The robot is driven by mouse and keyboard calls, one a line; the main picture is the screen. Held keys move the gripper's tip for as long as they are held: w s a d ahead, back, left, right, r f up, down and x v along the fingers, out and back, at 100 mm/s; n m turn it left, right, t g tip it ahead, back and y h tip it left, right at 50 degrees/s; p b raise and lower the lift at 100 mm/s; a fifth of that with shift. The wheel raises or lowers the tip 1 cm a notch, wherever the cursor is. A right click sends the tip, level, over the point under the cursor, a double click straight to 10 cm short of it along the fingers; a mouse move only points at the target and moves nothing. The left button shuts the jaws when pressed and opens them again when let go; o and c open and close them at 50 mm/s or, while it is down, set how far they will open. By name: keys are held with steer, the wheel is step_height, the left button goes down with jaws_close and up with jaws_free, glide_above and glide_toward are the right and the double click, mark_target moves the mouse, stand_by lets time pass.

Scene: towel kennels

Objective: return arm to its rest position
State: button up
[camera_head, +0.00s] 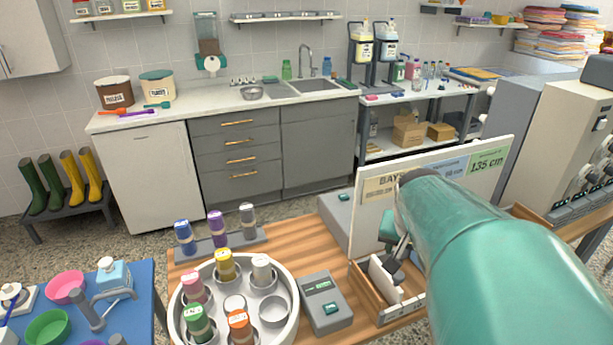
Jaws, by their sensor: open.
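My teal arm fills the lower right of the head view and reaches forward over the wooden table (290,255). My gripper (392,262) shows small and dark beside the arm, over a wooden tray (372,303) with a white upright piece in it. My arm hides part of the gripper. I see nothing held in it. I cannot tell whether it touches the tray.
A white sign board (368,215) stands close behind my gripper. A round white carousel (178,325) with several coloured bottles and a grey device (326,303) stand to the left. A blue table (140,300) with bowls is at the far left. Grey floor lies behind.

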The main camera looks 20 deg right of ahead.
steer(key=shift+a, duration=0.1)
steer(key=s+a+r+n+t+y, duration=0.1)
steer(key=s+a+n, duration=0.2)
steer(key=a, duration=0.7)
steer(key=s+a+r+n+t+y, duration=0.1)
steer(key=a+n, duration=0.4)
steer(key=a, duration=0.5)
steer(key=shift+s+r+n+y, duration=0.3)
steer(key=shift+s+r+y, duration=0.3)
steer(key=shift+s, duration=0.6)
